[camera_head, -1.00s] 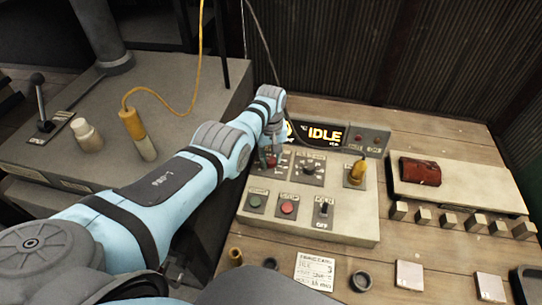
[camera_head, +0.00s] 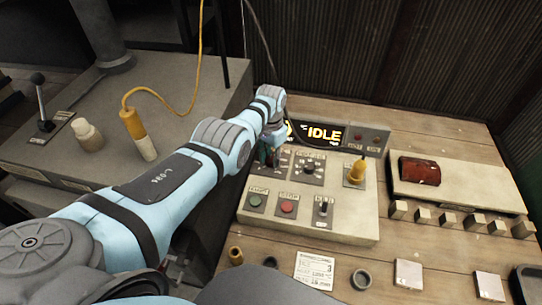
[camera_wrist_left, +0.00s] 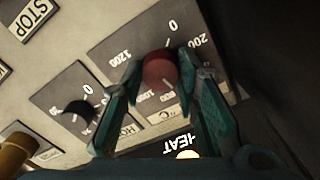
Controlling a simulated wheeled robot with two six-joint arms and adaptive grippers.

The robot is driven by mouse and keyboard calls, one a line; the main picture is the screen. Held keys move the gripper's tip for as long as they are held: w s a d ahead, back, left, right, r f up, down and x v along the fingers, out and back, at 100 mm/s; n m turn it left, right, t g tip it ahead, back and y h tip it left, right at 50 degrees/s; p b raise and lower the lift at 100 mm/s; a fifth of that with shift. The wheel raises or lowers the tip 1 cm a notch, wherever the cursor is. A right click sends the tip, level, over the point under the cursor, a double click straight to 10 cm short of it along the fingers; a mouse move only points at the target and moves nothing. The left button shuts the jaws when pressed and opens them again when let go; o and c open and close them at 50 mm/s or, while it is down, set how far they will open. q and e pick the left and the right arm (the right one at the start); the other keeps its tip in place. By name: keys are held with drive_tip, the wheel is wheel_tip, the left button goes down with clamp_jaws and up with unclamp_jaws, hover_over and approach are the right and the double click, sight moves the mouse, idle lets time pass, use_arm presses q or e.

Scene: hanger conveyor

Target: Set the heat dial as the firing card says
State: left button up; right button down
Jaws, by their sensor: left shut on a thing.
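The heat dial is a red round knob (camera_wrist_left: 160,72) on a dark plate marked in °C, with 0, 200, 800, 1000 and 1200 legible in the left wrist view. My left gripper (camera_wrist_left: 166,70) is shut on it, one teal finger on each side. In the head view my left gripper (camera_head: 269,157) is at the panel's upper left, and my arm partly hides the dial plate. The firing card (camera_head: 314,270) lies on the table in front of the panel; its writing is too small to read surely.
The control panel (camera_head: 340,228) carries a black hold dial (camera_head: 309,169), a yellow knob (camera_head: 357,170), green (camera_head: 255,201) and red (camera_head: 287,207) buttons and a toggle switch (camera_head: 323,208). The display (camera_head: 322,134) reads IDLE. A dark ring (camera_head: 361,279) lies beside the card.

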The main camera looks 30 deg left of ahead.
use_arm(q)
drive_tip(key=m, duration=1.4)
drive_tip(key=shift+m, duration=0.4)
drive_tip(key=m, duration=0.3)
drive_tip(key=shift+m, duration=0.3)
drive_tip(key=m, duration=0.3)
drive_tip(key=shift+m, duration=0.3)
drive_tip(key=m, duration=0.3)
drive_tip(key=shift+m, duration=2)
